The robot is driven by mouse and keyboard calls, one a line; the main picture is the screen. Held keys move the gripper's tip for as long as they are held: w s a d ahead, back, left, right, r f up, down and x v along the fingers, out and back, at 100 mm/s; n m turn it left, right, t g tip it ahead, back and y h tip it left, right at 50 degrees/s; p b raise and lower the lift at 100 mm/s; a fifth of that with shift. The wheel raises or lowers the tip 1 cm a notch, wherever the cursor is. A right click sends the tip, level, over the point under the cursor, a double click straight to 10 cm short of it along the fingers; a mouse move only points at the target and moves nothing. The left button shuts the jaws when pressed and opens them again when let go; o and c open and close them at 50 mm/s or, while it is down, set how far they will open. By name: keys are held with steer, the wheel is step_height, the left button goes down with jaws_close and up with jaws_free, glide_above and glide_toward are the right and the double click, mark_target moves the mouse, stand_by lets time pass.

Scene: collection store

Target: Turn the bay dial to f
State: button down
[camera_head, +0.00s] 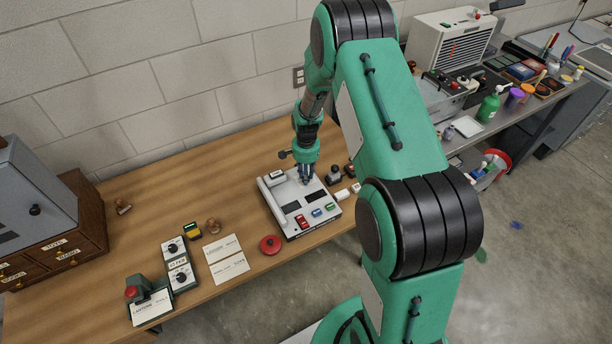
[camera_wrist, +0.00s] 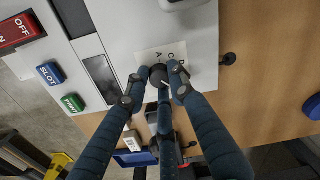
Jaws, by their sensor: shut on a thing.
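The bay dial (camera_wrist: 158,73) is a small dark round knob on a pale letter plate (camera_wrist: 149,53) in the wrist view. A and C can be read on the plate; other letters are small or covered, and I cannot tell where the dial points. My gripper (camera_wrist: 159,83) is shut on the dial, its dark fingertips around the knob. The dial belongs to a pale grey control box (camera_head: 274,206) on the wooden table. In the head view my gripper (camera_head: 306,179) stands over the box's far right part and hides the dial.
The box carries a red ON/OFF switch (camera_wrist: 20,32), a blue SLOT button (camera_wrist: 50,75) and a green PRINT button (camera_wrist: 73,102). The table (camera_head: 140,225) has free wood at left.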

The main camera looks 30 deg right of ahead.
steer(key=shift+w+r, duration=0.1)
steer(key=c, duration=1.5)
jaws_free()
steer(key=shift+r, duration=5.95)
